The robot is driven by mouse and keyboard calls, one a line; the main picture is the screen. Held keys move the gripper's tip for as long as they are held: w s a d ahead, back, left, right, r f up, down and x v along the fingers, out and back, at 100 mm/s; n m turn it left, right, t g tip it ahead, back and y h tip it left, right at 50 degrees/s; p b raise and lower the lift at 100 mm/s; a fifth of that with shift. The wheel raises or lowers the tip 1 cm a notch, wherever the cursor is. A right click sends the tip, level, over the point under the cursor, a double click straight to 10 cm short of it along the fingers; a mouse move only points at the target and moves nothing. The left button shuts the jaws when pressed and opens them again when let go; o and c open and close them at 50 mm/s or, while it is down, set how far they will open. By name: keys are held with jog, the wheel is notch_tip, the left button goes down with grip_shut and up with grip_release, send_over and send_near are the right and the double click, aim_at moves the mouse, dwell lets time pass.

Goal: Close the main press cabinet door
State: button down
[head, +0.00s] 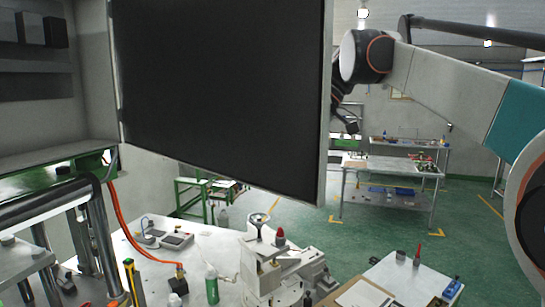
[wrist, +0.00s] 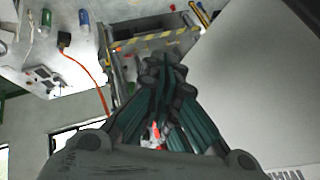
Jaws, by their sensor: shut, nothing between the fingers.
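The main press cabinet door (head: 225,95) stands open in the head view, its dark inner face toward me. Its left edge meets the grey cabinet (head: 95,70), and its pale free edge (head: 327,110) is at the right. In the wrist view a pale grey panel, apparently the door's outer face (wrist: 265,75), fills the right side. My gripper (wrist: 163,62) is shut and empty beside that panel; I cannot tell whether they touch. In the head view my wrist is just right of the free edge, and the fingers are mostly hidden behind the door.
Below the door is a white worktable (head: 215,262) with a grey machine (head: 275,265), a green bottle (head: 211,284) and an orange hose (head: 128,230). A second workbench (head: 385,172) stands farther back. Green floor is open around it.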

aim_at(271, 160)
jog(key=s+a, duration=0.2)
jog(key=shift+s+r+p, duration=0.1)
jog(key=shift+s+p, duration=0.25)
jog(key=shift+p, duration=0.05)
jog(key=shift+s+a, duration=0.15)
